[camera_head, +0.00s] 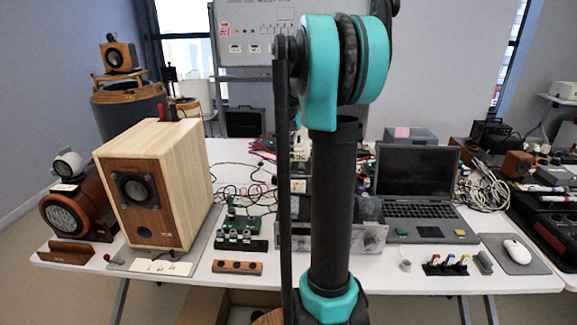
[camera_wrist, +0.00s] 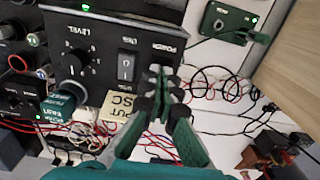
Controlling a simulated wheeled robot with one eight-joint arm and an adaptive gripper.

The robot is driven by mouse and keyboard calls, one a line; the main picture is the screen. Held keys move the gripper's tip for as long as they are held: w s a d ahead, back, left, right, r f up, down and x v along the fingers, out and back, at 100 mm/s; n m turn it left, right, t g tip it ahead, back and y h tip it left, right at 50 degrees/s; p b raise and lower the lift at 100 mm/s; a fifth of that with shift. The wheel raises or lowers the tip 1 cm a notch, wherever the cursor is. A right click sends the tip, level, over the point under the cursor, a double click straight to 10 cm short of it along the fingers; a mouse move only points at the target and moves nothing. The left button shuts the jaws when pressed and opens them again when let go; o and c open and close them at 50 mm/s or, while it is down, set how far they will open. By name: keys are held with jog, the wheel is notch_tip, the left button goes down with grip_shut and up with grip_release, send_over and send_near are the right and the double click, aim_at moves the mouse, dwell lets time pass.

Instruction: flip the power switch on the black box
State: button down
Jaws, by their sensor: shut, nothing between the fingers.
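The black box (camera_wrist: 105,28) shows in the wrist view, with a round LEVEL knob (camera_wrist: 77,62) and a small green light on its top edge. Whether the tips touch the box I cannot tell. In the head view my arm hides the gripper and most of the box area.
A yellowish note (camera_wrist: 120,108) sits below the switch, with a green-labelled cylinder (camera_wrist: 58,106) left of it. Red and black cables spread beneath. A green board (camera_wrist: 225,20) lies to the right. A wooden speaker (camera_head: 157,185) and a laptop (camera_head: 416,180) flank my arm on the white table.

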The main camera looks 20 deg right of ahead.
aim_at(288, 166)
jog(key=shift+f, duration=0.95)
dwell(0.5)
jog(key=shift+r, duration=3.5)
